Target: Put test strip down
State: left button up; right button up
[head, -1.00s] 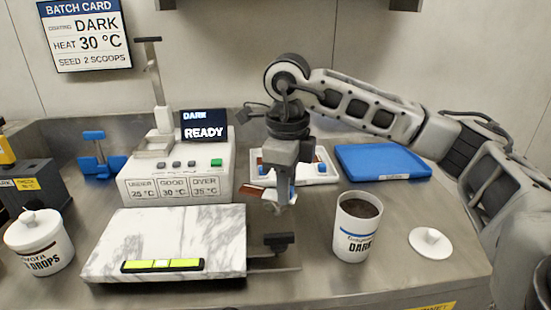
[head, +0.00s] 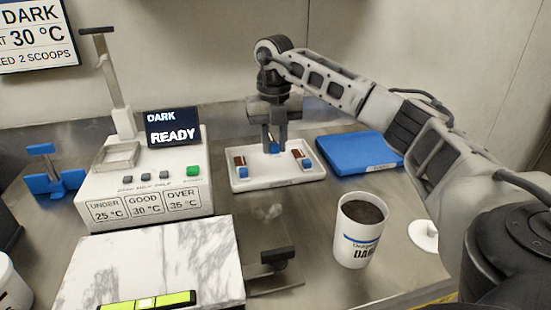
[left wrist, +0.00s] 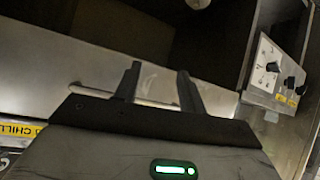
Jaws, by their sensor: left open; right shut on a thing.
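My right gripper (head: 273,143) is shut on a test strip, of which only the blue end (head: 275,149) shows clearly. It is over the white tray (head: 277,182); I cannot tell whether the strip touches the tray. Two other strips with brown and blue parts lie in the tray, a left strip (head: 240,162) and a right strip (head: 301,160), one on each side of the held one. My left gripper (left wrist: 157,88) is open and empty in the left wrist view, away from the tray.
A blue tray (head: 358,153) lies right of the white tray. The tempering machine (head: 145,190) with a READY screen stands to the left. A dark-filled cup (head: 360,230) and a marble slab (head: 160,262) are nearer. A blue stand (head: 52,170) is at far left.

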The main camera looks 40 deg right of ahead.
send_over(276, 173)
notch_tip(276, 173, down, 5)
jog(key=shift+r, duration=0.2)
jog(key=shift+f+p, duration=0.35)
jog(key=shift+f, duration=1.25)
jog(key=shift+f, duration=0.15)
jog(key=o, duration=1)
jog(key=shift+c, duration=0.2)
notch_tip(276, 173, up, 12)
jog(key=shift+r, duration=0.2)
